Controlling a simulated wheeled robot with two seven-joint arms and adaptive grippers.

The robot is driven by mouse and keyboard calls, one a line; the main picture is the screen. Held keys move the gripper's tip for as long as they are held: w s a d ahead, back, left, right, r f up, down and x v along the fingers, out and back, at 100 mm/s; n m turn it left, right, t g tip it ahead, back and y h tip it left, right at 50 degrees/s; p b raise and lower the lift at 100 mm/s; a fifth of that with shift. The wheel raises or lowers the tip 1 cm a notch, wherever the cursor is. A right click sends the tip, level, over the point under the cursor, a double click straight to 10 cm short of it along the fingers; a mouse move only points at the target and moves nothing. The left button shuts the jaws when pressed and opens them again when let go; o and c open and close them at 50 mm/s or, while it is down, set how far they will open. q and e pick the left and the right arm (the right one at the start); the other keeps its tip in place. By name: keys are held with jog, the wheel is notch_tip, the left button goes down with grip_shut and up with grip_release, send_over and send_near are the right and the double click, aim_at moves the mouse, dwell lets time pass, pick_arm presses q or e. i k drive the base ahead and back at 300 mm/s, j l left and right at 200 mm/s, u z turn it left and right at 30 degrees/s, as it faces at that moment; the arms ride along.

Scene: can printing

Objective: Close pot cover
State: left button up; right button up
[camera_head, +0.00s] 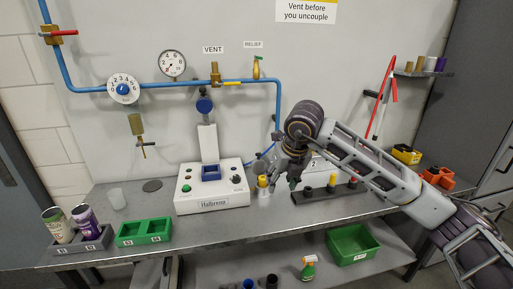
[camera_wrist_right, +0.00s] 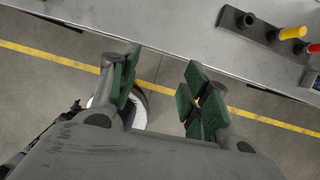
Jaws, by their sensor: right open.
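No pot cover can be told for certain. A small white pot with a yellow top (camera_head: 263,188) stands on the table, right of the white printing machine labelled Halbrenz (camera_head: 215,197). My right gripper (camera_head: 287,170) is above the table, close to the pot in the picture. In the right wrist view its green-padded fingers (camera_wrist_right: 160,92) are apart and empty, over the floor beyond the table edge. My left gripper is out of view.
A black rack with dark, yellow and red-topped pieces (camera_head: 325,192) stands right of the pot; it also shows in the wrist view (camera_wrist_right: 268,30). Cans in a grey holder (camera_head: 92,244) and a green holder (camera_head: 143,230) are at left. A green bin (camera_head: 352,243) sits below.

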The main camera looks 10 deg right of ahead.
aim_at(259, 166)
jog(key=i, duration=1.15)
